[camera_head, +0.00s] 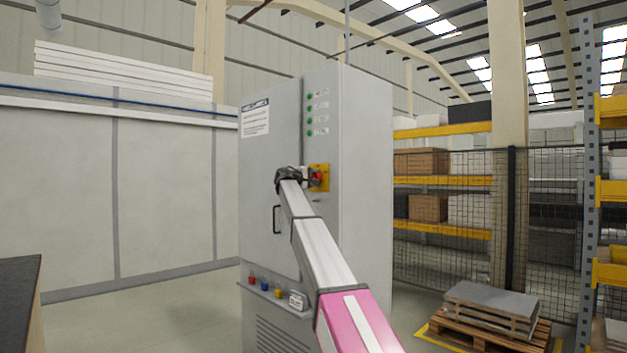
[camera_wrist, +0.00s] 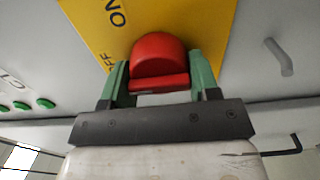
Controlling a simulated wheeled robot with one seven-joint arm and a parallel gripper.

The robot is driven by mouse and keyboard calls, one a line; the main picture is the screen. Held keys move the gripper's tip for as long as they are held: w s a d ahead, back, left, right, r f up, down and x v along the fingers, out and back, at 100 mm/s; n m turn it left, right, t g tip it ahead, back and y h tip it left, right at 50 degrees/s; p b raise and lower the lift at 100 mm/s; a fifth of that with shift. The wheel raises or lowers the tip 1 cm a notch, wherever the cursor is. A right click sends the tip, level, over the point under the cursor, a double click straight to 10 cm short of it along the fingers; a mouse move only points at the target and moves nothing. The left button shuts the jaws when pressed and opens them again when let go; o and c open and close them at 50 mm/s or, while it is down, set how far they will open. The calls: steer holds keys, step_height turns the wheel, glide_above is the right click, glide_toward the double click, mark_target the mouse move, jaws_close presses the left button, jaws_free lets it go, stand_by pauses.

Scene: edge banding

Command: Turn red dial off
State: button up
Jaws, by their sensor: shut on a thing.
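The red dial (camera_wrist: 158,60) sits on a yellow plate (camera_wrist: 100,22) printed with ON and OFF in the wrist view. My gripper (camera_wrist: 160,84) has its two green fingers on either side of the dial and is shut on it. In the head view, the red dial (camera_head: 317,178) shows on its yellow plate (camera_head: 325,170), on the side of a tall grey cabinet (camera_head: 350,130). My arm reaches to it, and my gripper (camera_head: 308,178) is mostly hidden there behind my wrist. The dial's exact pointing is hard to tell.
Several green lights (camera_head: 309,107) run up the cabinet above the dial. A dark door handle (camera_head: 277,219) is on its front, with a ledge of coloured buttons (camera_head: 264,286) below. A pallet of boards (camera_head: 490,312) stands at the right; floor in front is free.

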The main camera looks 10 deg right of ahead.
steer(key=o, duration=0.9)
steer(key=v, duration=1.1)
